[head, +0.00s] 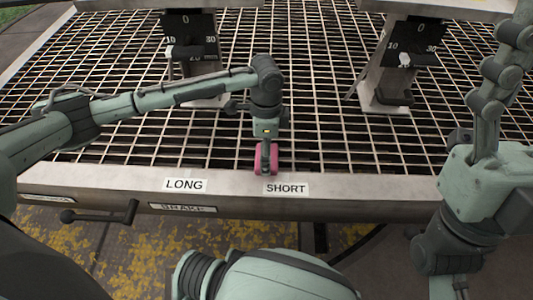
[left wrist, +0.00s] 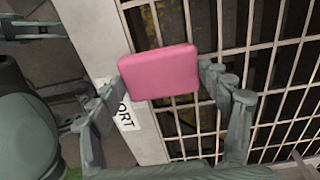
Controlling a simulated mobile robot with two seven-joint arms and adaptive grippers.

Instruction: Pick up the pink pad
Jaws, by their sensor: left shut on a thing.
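The pink pad (head: 260,159) is at the inner edge of the steel front beam, just above the SHORT label in the head view. In the left wrist view the pink pad (left wrist: 160,71) is a flat block with rounded corners, between the two fingers. My left gripper (head: 266,158) points down over it and is shut on it; its fingers (left wrist: 160,80) touch opposite sides of the pad. I cannot tell whether the pad rests on the beam or hangs just above it. The right arm shows at the right edge, but its gripper fingers are not visible.
The front beam (head: 350,187) carries a LONG label (head: 185,185) and a SHORT label (head: 286,188). Behind it lies an open metal grating (head: 330,130). Two posts with dials (head: 190,35) (head: 414,40) stand at the back. A crank handle (head: 100,215) sticks out at the front left.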

